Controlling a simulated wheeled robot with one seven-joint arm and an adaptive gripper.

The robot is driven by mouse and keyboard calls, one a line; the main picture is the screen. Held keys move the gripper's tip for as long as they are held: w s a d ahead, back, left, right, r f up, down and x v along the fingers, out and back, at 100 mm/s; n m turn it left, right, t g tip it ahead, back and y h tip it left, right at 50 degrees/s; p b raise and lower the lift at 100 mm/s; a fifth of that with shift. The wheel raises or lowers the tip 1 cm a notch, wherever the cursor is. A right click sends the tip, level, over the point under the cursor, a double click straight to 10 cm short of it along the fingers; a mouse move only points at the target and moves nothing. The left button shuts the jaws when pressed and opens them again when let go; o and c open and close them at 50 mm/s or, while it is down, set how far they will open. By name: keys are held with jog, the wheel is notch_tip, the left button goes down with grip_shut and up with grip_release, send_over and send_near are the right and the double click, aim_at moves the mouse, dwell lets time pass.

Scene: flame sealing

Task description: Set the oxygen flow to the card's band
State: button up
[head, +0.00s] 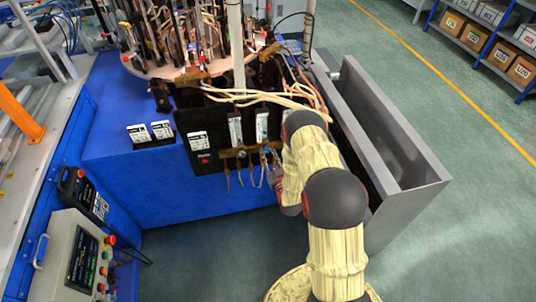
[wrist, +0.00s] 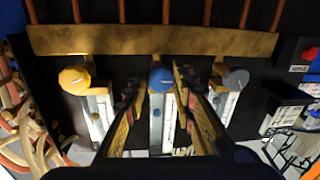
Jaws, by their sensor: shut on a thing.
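In the wrist view a blue knob (wrist: 160,78) sits in the middle of a row below a brass bar (wrist: 150,41), between a yellow knob (wrist: 74,80) and a grey knob (wrist: 236,79). My gripper (wrist: 160,76) has one finger on each side of the blue knob and is shut on it. White flow tubes (wrist: 98,112) run below the knobs; their readings are too small to read. In the head view two flow tubes (head: 262,125) show on the black panel (head: 204,138), and my arm hides most of the gripper. Small printed cards (head: 138,133) stand left; their text is unreadable.
A red button (head: 204,161) is on the panel. Pale hoses (head: 290,98) loop above the tubes. A grey open-topped bin (head: 410,165) stands right of my arm. A control box (head: 80,260) with buttons is at lower left.

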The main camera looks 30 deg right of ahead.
jog(key=shift+n, duration=0.4)
jog(key=shift+c, duration=0.3)
jog(key=shift+n+b, duration=0.45)
jog(key=shift+n, duration=0.55)
jog(key=n+g+b, duration=0.1)
jog(key=n, duration=0.3)
jog(key=n+b, duration=0.1)
jog(key=n, duration=0.2)
jog(key=shift+a+n+b, duration=0.1)
jog(key=shift+n+b, duration=0.2)
jog(key=shift+b, duration=0.05)
jog(key=shift+r+n+h+b, duration=0.1)
jog(key=shift+n+h+b, duration=0.45)
jog(key=shift+n, duration=1.15)
jog(key=o, duration=1.2)
jog(key=shift+c, duration=0.2)
